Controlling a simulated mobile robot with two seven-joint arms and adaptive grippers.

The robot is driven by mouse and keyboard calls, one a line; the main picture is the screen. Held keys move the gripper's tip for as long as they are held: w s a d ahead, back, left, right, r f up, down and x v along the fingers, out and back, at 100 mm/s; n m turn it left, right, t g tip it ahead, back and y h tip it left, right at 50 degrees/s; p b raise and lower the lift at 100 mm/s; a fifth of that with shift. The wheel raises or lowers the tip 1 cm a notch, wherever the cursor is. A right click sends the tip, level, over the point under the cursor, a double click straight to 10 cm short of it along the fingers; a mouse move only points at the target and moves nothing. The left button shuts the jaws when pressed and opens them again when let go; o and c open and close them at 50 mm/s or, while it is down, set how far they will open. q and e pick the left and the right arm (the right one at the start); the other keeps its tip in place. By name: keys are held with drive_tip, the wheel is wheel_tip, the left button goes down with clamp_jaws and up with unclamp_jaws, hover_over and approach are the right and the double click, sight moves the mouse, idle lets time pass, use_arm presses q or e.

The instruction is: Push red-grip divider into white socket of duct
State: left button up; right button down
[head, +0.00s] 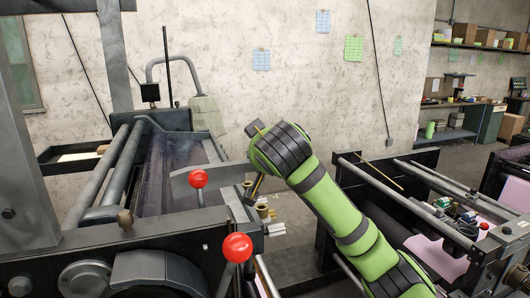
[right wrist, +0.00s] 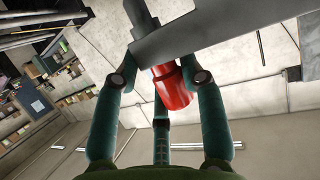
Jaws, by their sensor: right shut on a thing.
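The divider is a flat grey plate (head: 222,176) that stands out to the left of my right gripper over the dark machine in the head view. In the right wrist view its red grip (right wrist: 174,90) sits between the teal fingers of my right gripper (right wrist: 163,76), which is shut on it. The grey plate (right wrist: 225,34) crosses the top of that view. The wrist of my green right arm hides most of the gripper and the red grip in the head view. I cannot make out the duct's white socket in either view. My left gripper is not in view.
A machine with long rollers (head: 100,180) fills the left. Two levers with red knobs (head: 198,179) (head: 237,247) rise at its front, one overlapping the plate in the picture. Another roller machine (head: 385,172) stands at right. Small brass-coloured rolls (head: 263,211) lie beyond the arm.

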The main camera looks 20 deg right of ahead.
drive_tip(key=shift+f+b, duration=0.45)
drive_tip(key=shift+f, duration=0.4)
drive_tip(key=shift+f+b, duration=0.6)
drive_tip(key=shift+f, duration=0.25)
wheel_tip(320, 180, down, 2)
drive_tip(key=shift+b, duration=0.6)
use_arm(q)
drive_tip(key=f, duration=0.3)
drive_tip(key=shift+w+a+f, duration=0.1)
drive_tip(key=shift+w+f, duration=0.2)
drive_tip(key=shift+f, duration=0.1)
use_arm(e)
drive_tip(key=shift+f, duration=0.15)
drive_tip(key=shift+f, duration=0.15)
drive_tip(key=shift+f, duration=0.35)
drive_tip(key=shift+f, duration=0.35)
drive_tip(key=shift+f, duration=0.3)
